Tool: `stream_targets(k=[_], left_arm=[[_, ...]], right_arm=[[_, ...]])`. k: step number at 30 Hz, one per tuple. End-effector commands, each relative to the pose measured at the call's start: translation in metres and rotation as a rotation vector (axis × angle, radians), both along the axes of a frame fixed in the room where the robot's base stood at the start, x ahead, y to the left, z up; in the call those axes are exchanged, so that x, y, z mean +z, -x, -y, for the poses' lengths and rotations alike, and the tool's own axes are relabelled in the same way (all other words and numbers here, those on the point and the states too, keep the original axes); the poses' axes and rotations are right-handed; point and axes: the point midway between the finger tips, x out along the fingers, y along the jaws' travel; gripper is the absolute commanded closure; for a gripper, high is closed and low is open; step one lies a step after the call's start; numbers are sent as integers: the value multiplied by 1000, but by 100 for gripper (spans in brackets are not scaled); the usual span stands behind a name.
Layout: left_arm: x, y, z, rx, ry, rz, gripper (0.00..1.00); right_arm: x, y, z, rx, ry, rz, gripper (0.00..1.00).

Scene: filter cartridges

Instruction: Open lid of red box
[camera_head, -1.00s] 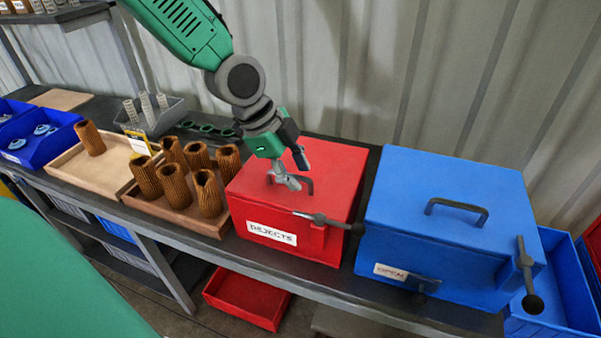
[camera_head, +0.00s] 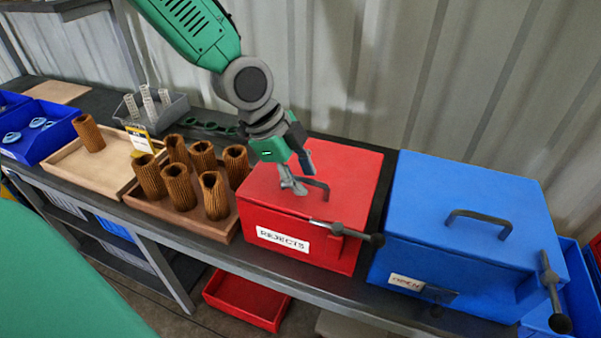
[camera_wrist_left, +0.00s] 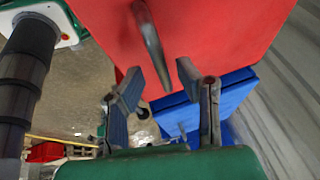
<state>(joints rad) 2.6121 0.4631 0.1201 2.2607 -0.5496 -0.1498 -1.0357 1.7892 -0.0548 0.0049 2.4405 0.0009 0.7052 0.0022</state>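The red box (camera_head: 300,248), labelled REJECTS, stands on the bench in the head view with its lid (camera_head: 352,165) shut. A dark arched handle (camera_head: 318,190) sits on the lid, and a lever latch (camera_head: 340,228) with a dark knob is on the front. My left gripper (camera_head: 297,184) points down over the lid, at the left end of the handle. In the left wrist view its two fingers (camera_wrist_left: 158,80) are apart and empty. The handle (camera_wrist_left: 152,45) shows just beyond the gap between them. I cannot tell whether they touch. My right gripper is in neither view.
A closed blue box (camera_head: 450,262) with a handle and a lever stands close on the right. A tray (camera_head: 190,223) of brown filter cartridges stands close on the left. A corrugated wall is behind. A red bin (camera_head: 245,300) sits below the bench.

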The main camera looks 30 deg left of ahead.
Motion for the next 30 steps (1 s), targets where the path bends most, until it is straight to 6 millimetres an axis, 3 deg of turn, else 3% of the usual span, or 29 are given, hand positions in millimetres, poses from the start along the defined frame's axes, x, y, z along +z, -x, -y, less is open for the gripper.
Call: stream_targets(k=[11, 17, 26, 30], left_arm=[[1, -5, -11, 6, 6, 1, 69], [29, 4, -18, 5, 6, 7, 69], [90, 23, -33, 4, 1, 7, 69], [93, 29, -28, -21, 21, -18, 69]], right_arm=[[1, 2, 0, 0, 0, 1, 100], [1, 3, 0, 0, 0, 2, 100], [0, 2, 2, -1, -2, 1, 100], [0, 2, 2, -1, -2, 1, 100]])
